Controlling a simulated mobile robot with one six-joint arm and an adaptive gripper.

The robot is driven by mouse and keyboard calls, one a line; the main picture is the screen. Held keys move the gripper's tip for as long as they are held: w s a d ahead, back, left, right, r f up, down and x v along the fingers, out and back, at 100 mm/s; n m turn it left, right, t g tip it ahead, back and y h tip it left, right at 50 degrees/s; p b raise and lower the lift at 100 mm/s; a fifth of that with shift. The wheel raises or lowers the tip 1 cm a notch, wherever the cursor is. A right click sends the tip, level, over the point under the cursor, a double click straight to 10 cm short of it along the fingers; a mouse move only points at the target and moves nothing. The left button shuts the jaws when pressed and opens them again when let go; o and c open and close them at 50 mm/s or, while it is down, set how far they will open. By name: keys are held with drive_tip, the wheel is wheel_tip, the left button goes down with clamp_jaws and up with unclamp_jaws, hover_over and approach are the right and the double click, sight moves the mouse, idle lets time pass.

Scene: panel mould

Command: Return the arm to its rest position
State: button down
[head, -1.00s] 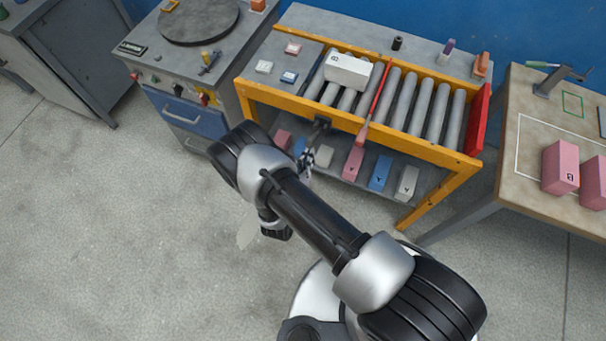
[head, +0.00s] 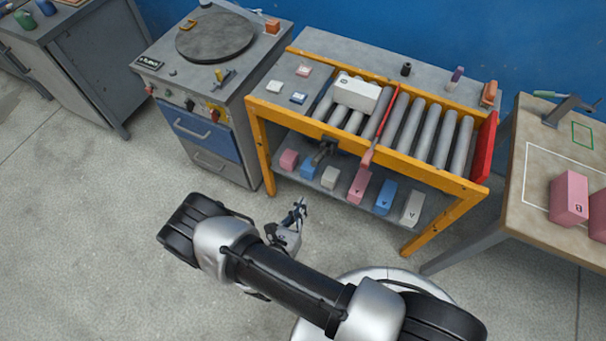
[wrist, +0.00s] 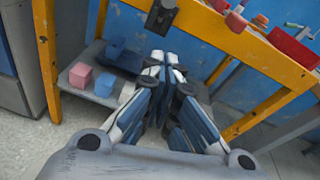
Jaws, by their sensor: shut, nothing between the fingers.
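My arm is folded low over the floor in front of the roller conveyor bench. My gripper (head: 299,211) is in front of the bench's lower shelf, apart from it, with nothing held. In the wrist view my gripper (wrist: 162,68) has its fingers together and empty, pointing toward the bench's lower part.
The yellow-framed roller bench (head: 262,150) carries a white block (head: 357,93) on its rollers. Its lower shelf holds pink, blue and white blocks. A turntable cabinet (head: 255,75) stands left, and a table with pink blocks (head: 569,198) right. The floor at left is clear.

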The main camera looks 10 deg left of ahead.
drive_tip(key=w+d+r+m+g+h, duration=0.25)
drive_tip(key=r+m, duration=0.25)
drive_tip(key=r, duration=0.3)
drive_tip(key=w+d+r+m+g+h, duration=0.25)
drive_tip(key=d+r+m+h, duration=0.2)
drive_tip(key=r, duration=0.25)
drive_tip(key=s+d+r+m+g, duration=0.3)
drive_tip(key=d+r+m+g, duration=0.5)
drive_tip(key=r, duration=0.4)
drive_tip(key=s+d+r+m+t+y, duration=0.2)
drive_tip(key=s+d+r+m+y, duration=0.1)
drive_tip(key=s+r+m+y, duration=0.9)
drive_tip(key=s+r+m, duration=0.3)
drive_tip(key=r+m, duration=0.1)
drive_tip(key=m, duration=0.1)
drive_tip(key=shift+s+d+r+t, duration=0.15)
drive_tip(key=shift+d+r+t, duration=0.15)
drive_tip(key=shift+d, duration=0.05)
